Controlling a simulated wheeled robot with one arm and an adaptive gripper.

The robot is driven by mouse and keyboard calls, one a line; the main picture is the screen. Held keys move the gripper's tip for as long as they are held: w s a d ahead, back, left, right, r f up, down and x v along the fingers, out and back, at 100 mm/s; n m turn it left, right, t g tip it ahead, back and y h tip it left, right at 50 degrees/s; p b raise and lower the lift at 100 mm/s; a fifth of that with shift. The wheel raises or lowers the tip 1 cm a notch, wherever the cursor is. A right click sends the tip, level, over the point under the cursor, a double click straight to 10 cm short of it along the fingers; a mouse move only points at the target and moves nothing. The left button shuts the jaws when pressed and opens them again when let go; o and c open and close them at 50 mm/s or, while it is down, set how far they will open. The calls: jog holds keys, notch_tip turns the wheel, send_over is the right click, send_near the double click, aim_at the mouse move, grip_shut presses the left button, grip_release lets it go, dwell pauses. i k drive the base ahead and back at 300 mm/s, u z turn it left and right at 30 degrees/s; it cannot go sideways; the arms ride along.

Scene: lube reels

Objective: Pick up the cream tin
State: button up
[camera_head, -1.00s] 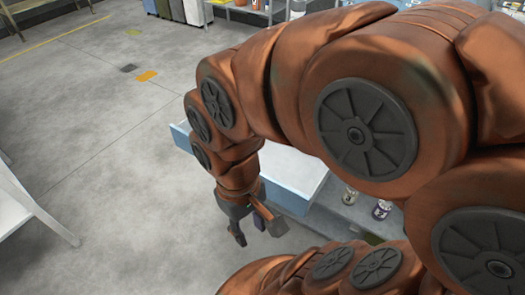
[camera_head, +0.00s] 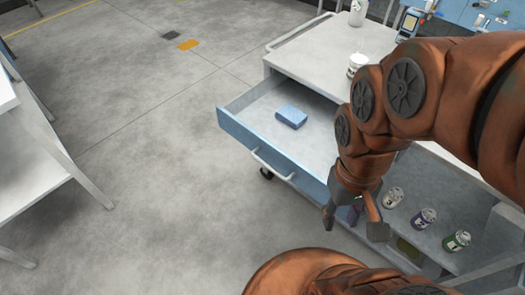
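A small cream-white tin with a dark label (camera_head: 392,197) stands upright on the lower shelf of the grey cart, just right of my gripper. It may be the cream tin, but the label is too small to read. Another whitish tin (camera_head: 357,65) stands on the cart top, partly beside my arm. My gripper (camera_head: 353,221) points down in front of the open shelf, its fingers spread and nothing seen between them. How far it is from the shelf tin in depth is hard to tell.
A purple-labelled tin (camera_head: 424,218) and a green tin (camera_head: 457,240) stand on the shelf. An open drawer (camera_head: 250,150) holding a blue block (camera_head: 291,117) juts out left of my arm. A white bottle (camera_head: 358,12) stands on the cart top.

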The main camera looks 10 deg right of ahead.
aim_at(352, 71)
jog(key=u, duration=3.1)
jog(key=k, duration=1)
jog(key=z, duration=1.75)
